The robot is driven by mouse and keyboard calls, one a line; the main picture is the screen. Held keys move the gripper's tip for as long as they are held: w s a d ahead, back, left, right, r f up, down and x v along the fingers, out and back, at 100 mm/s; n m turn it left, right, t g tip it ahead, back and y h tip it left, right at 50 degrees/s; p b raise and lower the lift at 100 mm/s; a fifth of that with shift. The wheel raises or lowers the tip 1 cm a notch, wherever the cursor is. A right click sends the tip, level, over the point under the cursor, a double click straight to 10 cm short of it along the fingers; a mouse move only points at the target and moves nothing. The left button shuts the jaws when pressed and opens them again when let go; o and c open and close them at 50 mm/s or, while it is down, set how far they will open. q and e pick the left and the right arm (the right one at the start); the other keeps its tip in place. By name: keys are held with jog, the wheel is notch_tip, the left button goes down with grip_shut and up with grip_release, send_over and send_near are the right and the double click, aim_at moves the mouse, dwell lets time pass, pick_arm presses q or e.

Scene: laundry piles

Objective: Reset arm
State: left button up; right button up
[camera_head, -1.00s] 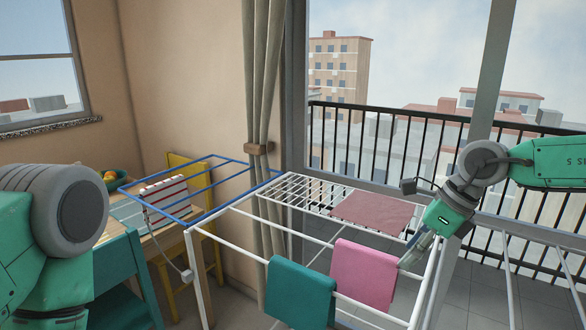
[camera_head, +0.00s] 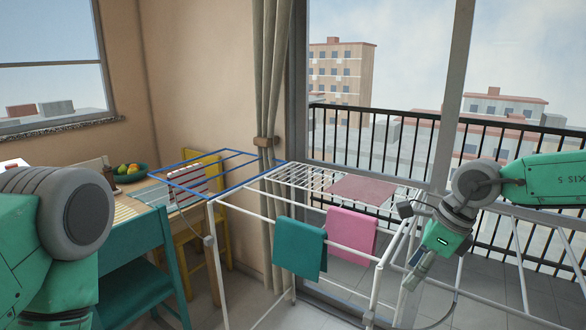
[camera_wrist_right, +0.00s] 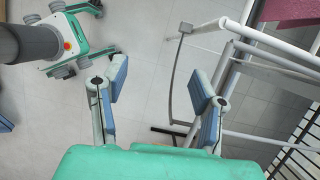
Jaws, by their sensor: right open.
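My right gripper (camera_head: 415,275) hangs at the right end of the white drying rack (camera_head: 217,260), pointing down and overlapping its frame in the head view. In the right wrist view its two blue-padded fingers (camera_wrist_right: 160,92) are spread wide with only floor between them. The rack's white bars stand to the right of the fingers there. A teal cloth (camera_head: 299,250) and a pink cloth (camera_head: 351,234) hang over the rack's front bar. A dusty-red cloth (camera_head: 362,191) lies flat on top. My left arm shows at the left, but its gripper is out of view.
A striped cloth lies by the rack's blue-framed wing (camera_head: 205,172). A wooden table with a fruit bowl (camera_head: 128,172), a teal chair (camera_head: 142,260) and a yellow chair (camera_head: 205,158) stand left. A balcony railing (camera_head: 400,125) is behind. Floor tiles show in the wrist view.

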jog(key=s+d+f+n+t+h+b, duration=0.15)
jog(key=s+f+n, duration=0.25)
jog(key=f, duration=0.4)
jog(key=s+f+n+h, duration=0.3)
jog(key=s+f+n, duration=0.2)
jog(key=f, duration=0.4)
jog(key=s+d+f+n+h, duration=0.15)
jog(key=s+f+n, duration=0.25)
jog(key=f, duration=0.4)
pick_arm(q)
jog(key=f, duration=0.1)
jog(key=f+b, duration=0.1)
jog(key=f, duration=0.1)
jog(key=shift+w+a+f+b, duration=0.15)
jog(key=shift+w+f+b, duration=0.1)
jog(key=shift+b, duration=0.1)
pick_arm(e)
jog(key=s+f+n+g+y, duration=0.1)
jog(key=s+f+n, duration=0.1)
jog(key=s+n, duration=0.4)
jog(key=s+d+f+n+g+y, duration=0.1)
jog(key=s+f+n, duration=0.2)
jog(key=s, duration=1.1)
jog(key=n, duration=0.2)
jog(key=shift+d+f+n, duration=0.15)
jog(key=shift+f+n, duration=0.2)
jog(key=shift+n, duration=0.05)
jog(key=shift+w+g, duration=0.1)
jog(key=shift+g, duration=0.15)
